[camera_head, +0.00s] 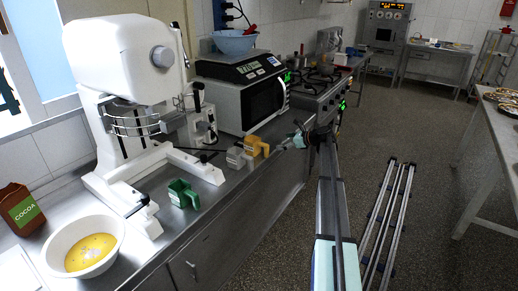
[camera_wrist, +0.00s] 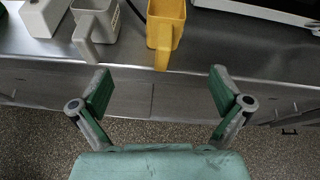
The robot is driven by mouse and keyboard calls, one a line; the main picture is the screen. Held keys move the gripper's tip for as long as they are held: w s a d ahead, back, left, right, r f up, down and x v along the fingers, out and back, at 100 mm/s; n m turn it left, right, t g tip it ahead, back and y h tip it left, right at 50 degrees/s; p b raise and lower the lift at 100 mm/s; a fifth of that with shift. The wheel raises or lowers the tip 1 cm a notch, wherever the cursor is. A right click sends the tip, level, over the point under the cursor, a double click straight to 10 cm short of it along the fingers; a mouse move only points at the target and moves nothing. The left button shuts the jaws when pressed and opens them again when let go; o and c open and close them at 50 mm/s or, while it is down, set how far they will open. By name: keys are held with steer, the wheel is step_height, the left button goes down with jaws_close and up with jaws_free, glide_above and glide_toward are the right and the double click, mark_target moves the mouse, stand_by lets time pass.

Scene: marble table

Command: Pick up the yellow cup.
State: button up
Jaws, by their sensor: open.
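The yellow cup (camera_head: 257,146) is a square measuring cup with a handle, standing on the steel counter near its front edge. In the wrist view the yellow cup (camera_wrist: 165,24) is at the top centre, its handle pointing toward my gripper. My gripper (camera_wrist: 158,72) is open and empty, its two fingers spread wide in front of the counter edge, apart from the cup. In the head view my gripper (camera_head: 304,134) is to the right of the cup, small and partly hidden by my arm.
A grey cup (camera_wrist: 95,20) stands just left of the yellow cup, with a white block (camera_wrist: 44,15) beyond it. A green cup (camera_head: 183,193), a white mixer (camera_head: 125,60), a microwave (camera_head: 245,104) and a bowl of yellow mixture (camera_head: 60,236) share the steel counter (camera_head: 217,190).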

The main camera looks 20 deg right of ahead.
steer(key=m, duration=0.1)
steer(key=p, duration=0.3)
glide_toward(258, 142)
steer(key=shift+m, duration=0.4)
steer(key=x, duration=0.6)
steer(key=shift+w+a+f, duration=0.1)
steer(key=shift+a, duration=0.05)
steer(key=p+x, duration=0.2)
steer(key=x, duration=0.2)
steer(key=shift+w+p, duration=0.35)
steer(key=shift+w, duration=0.05)
steer(key=shift+w+a+f, duration=0.15)
steer(key=shift+w, duration=0.05)
steer(key=c, duration=1.3)
